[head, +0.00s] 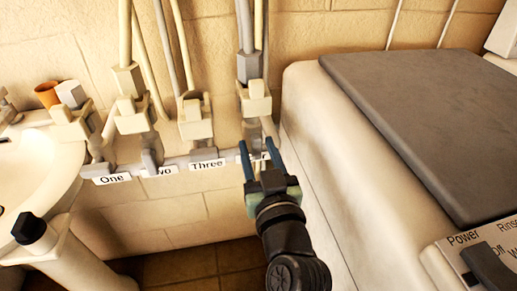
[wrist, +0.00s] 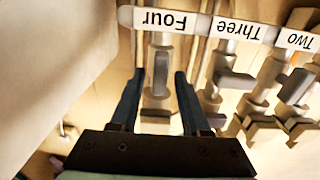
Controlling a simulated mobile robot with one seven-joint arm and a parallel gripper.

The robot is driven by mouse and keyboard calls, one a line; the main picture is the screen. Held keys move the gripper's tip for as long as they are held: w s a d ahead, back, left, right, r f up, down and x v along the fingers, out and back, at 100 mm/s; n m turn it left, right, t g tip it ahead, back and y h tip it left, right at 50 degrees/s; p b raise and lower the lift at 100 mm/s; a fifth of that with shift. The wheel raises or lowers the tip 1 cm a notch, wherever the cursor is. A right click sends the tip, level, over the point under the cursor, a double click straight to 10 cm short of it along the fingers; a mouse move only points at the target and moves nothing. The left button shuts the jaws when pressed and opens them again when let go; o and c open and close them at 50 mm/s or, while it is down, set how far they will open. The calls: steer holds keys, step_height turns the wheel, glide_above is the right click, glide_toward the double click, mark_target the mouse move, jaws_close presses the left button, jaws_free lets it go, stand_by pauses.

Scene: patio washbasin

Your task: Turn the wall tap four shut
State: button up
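Wall tap four (head: 255,103) is on the wall, rightmost in the row of taps, with a cream body and grey pipe above it. In the wrist view, which is upside down, its grey lever (wrist: 161,73) lies in line with the pipe, under the label Four (wrist: 172,20). My gripper (head: 257,146) is open, its two blue fingers pointing at the tap. In the wrist view my gripper (wrist: 159,76) has one finger on each side of the lever, with gaps showing. In the head view my fingers mostly hide the lever and label; contact cannot be told.
Taps three (head: 195,118), two (head: 133,115) and one (head: 75,125) stand to the left. A white basin (head: 50,165) with an orange cup (head: 47,94) is at far left. A cream machine with a grey lid (head: 420,110) stands close on the right.

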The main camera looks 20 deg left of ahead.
jaws_close()
steer(key=shift+m, duration=0.3)
steer(key=m+p, duration=0.2)
steer(key=m, duration=0.1)
steer(key=shift+d, duration=0.1)
steer(key=m+p, duration=0.2)
steer(key=m, duration=0.4)
steer(key=shift+w+d, duration=0.1)
steer(key=m+p, duration=0.2)
steer(key=m, duration=0.2)
steer(key=shift+f+p, duration=0.1)
steer(key=shift+p, duration=0.25)
steer(key=shift+f+m+p, duration=0.15)
steer(key=shift+m+p, duration=0.7)
steer(key=shift+m, duration=1.25)
